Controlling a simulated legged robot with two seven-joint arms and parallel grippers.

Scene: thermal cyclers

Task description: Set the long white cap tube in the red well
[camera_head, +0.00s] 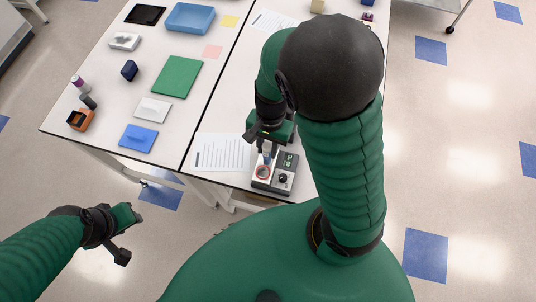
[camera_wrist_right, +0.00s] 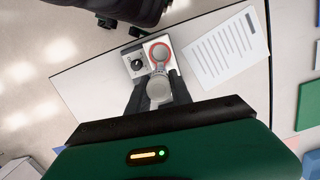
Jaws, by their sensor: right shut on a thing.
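A small grey and white device (camera_head: 275,172) sits near the front edge of the table. Its red-ringed well (camera_head: 263,171) is on its left side; the red ring also shows in the right wrist view (camera_wrist_right: 160,51). My right gripper (camera_head: 267,146) is shut on the white cap tube (camera_wrist_right: 158,89), with one finger on each side of the cap. The tube is close to the red well, and its lower end points toward it. I cannot tell whether the tip is inside the ring. My left gripper (camera_head: 127,235) is open and empty, off the table over the floor.
A printed sheet (camera_head: 221,152) lies left of the device. The left table holds a blue tray (camera_head: 190,18), a green mat (camera_head: 177,77), a blue pad (camera_head: 138,138) and an orange holder (camera_head: 80,119). The device's black knob (camera_wrist_right: 137,64) is beside the red ring.

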